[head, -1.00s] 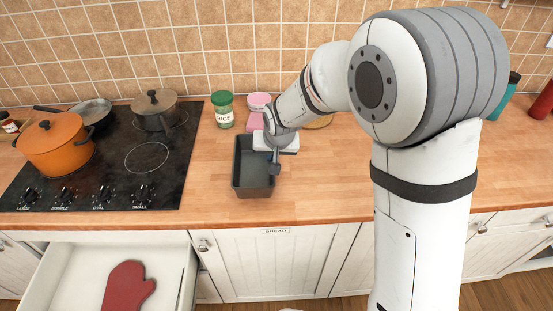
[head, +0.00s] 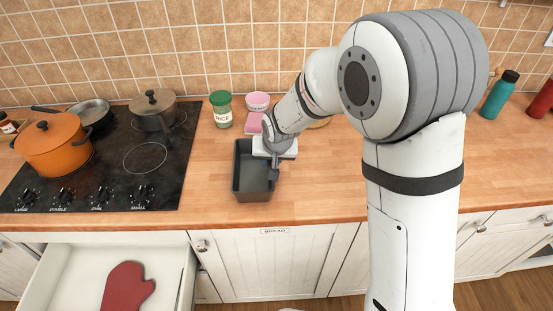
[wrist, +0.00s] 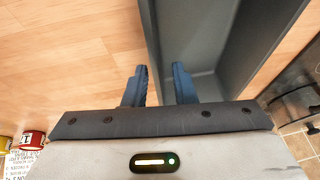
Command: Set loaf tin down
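The dark grey loaf tin (head: 240,181) is upright at the counter's front, right of the stove. I cannot tell whether its base touches the wood. My gripper (head: 274,171) is at the tin's right wall. In the wrist view, the fingers of my gripper (wrist: 160,88) straddle the wall of the loaf tin (wrist: 206,60), one inside and one outside. The tin is empty where I can see inside.
The wooden counter (head: 345,185) is clear to the right of the tin. A green-lidded rice jar (head: 222,112) and pink containers (head: 257,102) stand behind it. The black stove (head: 150,180) with an orange pot (head: 55,150) is left. An open drawer (head: 70,262) holds a red mitt (head: 127,286).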

